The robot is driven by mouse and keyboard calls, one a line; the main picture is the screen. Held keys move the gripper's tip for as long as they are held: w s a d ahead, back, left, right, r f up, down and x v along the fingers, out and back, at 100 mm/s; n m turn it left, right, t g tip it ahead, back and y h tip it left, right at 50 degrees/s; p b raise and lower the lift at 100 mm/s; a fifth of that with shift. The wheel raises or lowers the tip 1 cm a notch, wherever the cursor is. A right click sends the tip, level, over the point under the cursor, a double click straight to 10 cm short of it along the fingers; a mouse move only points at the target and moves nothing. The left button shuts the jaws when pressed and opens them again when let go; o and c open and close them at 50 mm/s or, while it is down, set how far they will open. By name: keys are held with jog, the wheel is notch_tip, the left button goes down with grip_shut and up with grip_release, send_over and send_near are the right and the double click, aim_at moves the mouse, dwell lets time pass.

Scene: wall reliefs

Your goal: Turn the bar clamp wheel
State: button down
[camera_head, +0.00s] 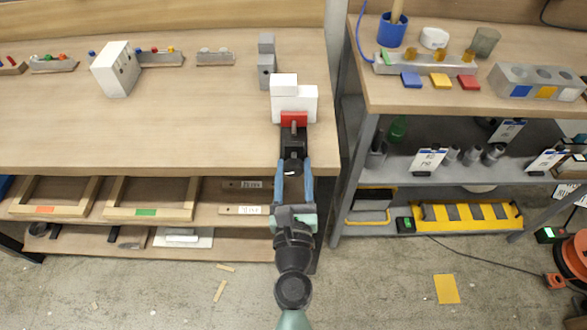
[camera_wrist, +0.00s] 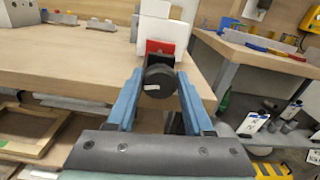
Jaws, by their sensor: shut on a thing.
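The bar clamp sits at the front right corner of the left workbench. Its red jaw (camera_head: 294,119) is against white blocks (camera_head: 296,103), and a screw runs from it toward me. The black clamp wheel (camera_wrist: 159,81) has a small white mark on its face. My gripper (camera_wrist: 160,90) has its two blue fingers on either side of the wheel, shut on it. In the head view my gripper (camera_head: 294,168) reaches up to the black wheel at the bench edge. The wheel is partly hidden there by my gripper.
The left workbench (camera_head: 200,120) has a white block (camera_head: 116,69) and small racks toward the back. Shelves with wooden frames (camera_head: 150,198) lie below. A second bench (camera_head: 420,95) stands to the right across a narrow gap. The floor in front is mostly clear, with a yellow sheet (camera_head: 446,289).

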jog(key=m, duration=0.5)
jog(key=shift+m, duration=0.3)
dwell(0.4)
jog(key=shift+c, duration=1.4)
grip_release()
jog(key=s+b, duration=0.2)
jog(key=s, duration=1.1)
jog(key=shift+b, duration=0.35)
